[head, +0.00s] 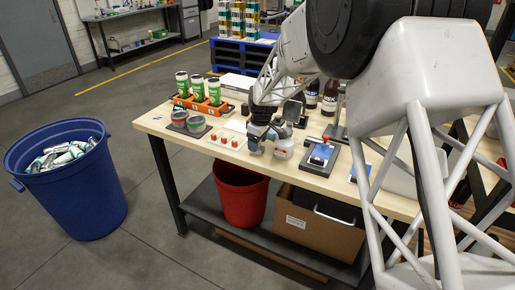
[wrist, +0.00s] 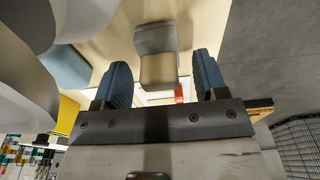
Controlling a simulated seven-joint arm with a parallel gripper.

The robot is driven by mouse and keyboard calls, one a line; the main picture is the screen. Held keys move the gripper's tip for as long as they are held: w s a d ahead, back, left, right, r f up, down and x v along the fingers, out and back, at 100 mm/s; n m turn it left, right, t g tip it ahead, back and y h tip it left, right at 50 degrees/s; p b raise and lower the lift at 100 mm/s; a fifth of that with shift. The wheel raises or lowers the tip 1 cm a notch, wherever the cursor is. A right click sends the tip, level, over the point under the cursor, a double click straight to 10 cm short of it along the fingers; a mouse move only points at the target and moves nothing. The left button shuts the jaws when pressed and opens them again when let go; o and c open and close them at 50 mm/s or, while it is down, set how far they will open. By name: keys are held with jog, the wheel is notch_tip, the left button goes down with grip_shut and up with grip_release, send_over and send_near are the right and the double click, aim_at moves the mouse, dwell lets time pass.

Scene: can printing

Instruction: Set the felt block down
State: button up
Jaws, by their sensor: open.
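My gripper (head: 268,138) is low over the middle of the workbench in the head view. In the wrist view my gripper (wrist: 160,72) has its two blue ribbed fingers spread apart. A grey and tan block (wrist: 157,52), likely the felt block, shows beyond and between the fingertips, with a gap on each side. It appears to rest on the pale bench top.
A blue-topped plate (head: 320,155) lies right. A blue bin (head: 75,200) stands left.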

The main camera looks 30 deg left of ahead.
jog(key=shift+c, duration=0.3)
jog(key=c, duration=1.1)
jog(key=shift+o, duration=0.2)
jog(key=shift+r, duration=0.1)
jog(key=shift+r, duration=0.7)
notch_tip(320, 180, up, 2)
jog(key=shift+r, duration=0.1)
jog(key=s+d+r, duration=0.1)
jog(key=s+d, duration=0.9)
jog(key=s, duration=0.2)
jog(key=shift+s, duration=0.2)
jog(key=shift+d+r, duration=0.1)
